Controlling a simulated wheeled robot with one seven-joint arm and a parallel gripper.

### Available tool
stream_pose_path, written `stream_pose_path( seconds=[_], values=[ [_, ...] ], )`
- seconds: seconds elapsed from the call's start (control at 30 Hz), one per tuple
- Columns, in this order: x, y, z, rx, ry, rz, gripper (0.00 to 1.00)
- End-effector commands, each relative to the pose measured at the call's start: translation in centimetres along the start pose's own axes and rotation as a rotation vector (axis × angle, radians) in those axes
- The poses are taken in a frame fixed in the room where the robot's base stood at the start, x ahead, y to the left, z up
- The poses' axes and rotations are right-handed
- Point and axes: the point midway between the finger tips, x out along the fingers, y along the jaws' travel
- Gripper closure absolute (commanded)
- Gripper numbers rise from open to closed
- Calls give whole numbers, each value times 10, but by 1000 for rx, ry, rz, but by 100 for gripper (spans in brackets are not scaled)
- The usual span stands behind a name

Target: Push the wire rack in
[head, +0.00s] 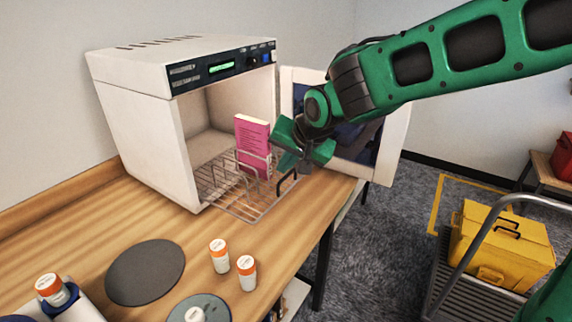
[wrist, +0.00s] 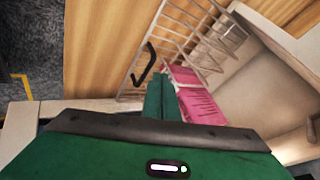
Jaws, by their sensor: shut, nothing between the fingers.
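The wire rack (head: 248,205) sticks partly out of the white oven-like cabinet (head: 150,140), over the wooden table. A black handle (head: 287,181) is on its front edge; it also shows in the wrist view (wrist: 145,64). A pink book (head: 252,146) stands upright on the rack, and its pink surface shows in the wrist view (wrist: 190,95). My green gripper (head: 291,163) is shut and empty, close to the rack's front beside the handle and the book. In the wrist view its fingers (wrist: 162,92) are together beside the handle; I cannot tell whether they touch the rack.
The cabinet door (head: 390,140) stands open at the right, behind my arm. Orange-capped bottles (head: 219,255) and a dark round mat (head: 145,272) lie on the table (head: 100,225) in front. A yellow toolbox (head: 500,245) sits on a cart at the right.

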Motion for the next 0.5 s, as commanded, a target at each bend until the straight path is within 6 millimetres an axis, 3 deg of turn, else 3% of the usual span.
stream_pose_path(
  seconds=[0.2, 0.5],
  values=[
    [37, 1, 0, 0, -3, 4, 100],
    [68, 1, 0, 0, -1, 3, 100]
  ],
)
